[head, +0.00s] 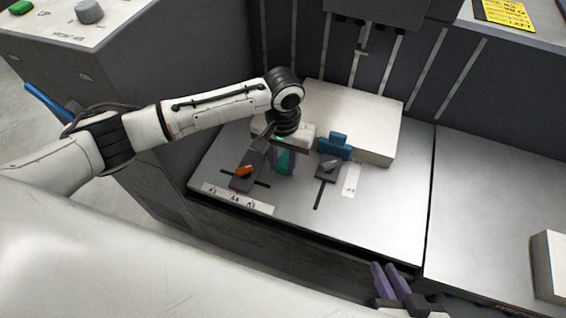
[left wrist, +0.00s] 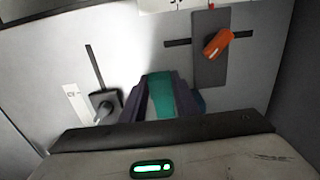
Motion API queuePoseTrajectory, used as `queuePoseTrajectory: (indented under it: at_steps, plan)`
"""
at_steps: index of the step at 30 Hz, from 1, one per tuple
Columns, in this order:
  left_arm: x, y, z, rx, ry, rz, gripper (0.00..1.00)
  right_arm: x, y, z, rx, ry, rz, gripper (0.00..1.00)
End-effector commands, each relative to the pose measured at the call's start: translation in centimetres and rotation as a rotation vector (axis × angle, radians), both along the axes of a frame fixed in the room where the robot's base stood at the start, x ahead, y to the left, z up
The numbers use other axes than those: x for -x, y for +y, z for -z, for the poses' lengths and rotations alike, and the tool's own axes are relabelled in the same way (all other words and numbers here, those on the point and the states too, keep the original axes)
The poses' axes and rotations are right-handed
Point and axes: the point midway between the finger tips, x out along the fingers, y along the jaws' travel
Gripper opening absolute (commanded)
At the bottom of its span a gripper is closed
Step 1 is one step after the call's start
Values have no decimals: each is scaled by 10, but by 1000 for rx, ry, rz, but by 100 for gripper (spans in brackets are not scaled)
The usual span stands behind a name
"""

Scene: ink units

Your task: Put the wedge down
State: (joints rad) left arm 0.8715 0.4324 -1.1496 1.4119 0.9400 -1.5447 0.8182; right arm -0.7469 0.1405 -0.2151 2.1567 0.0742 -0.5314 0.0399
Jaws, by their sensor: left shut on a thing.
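The wedge is a teal piece (head: 284,161) held between the purple fingers of my left gripper (head: 283,170), over the metal worktop (head: 385,205). In the left wrist view the teal wedge (left wrist: 161,97) sits between both fingers, which are shut on it. Whether its lower end touches the worktop cannot be told. My right gripper (head: 391,280) shows at the bottom of the head view, with purple fingers and nothing seen between them; its opening is unclear.
An orange-handled lever (head: 244,170) on a dark plate stands left of the wedge. A grey knob (head: 328,165) in a slot stands right of it. A blue piece (head: 335,147) and a pale block (head: 365,125) lie behind.

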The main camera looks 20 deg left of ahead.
Motion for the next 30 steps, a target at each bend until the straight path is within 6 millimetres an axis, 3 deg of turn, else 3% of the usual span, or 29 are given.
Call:
queuePoseTrajectory:
  at_steps: [7,8,11,22,30]
  plan:
    - [0,0,1,1,0,0,5,0,0,-3,1,0,-1,17]
    - [0,0,2,1,0,0,31,0,0,-2,1,0,-1,17]
    - [0,0,2,1,-1,0,46,0,0,-2,1,0,-1,17]
    - [-1,0,-4,0,-3,-1,46,1,0,1,2,5,-1,17]
    - [-1,0,-57,2,-4,-1,46,5,-2,-10,21,21,-11,17]
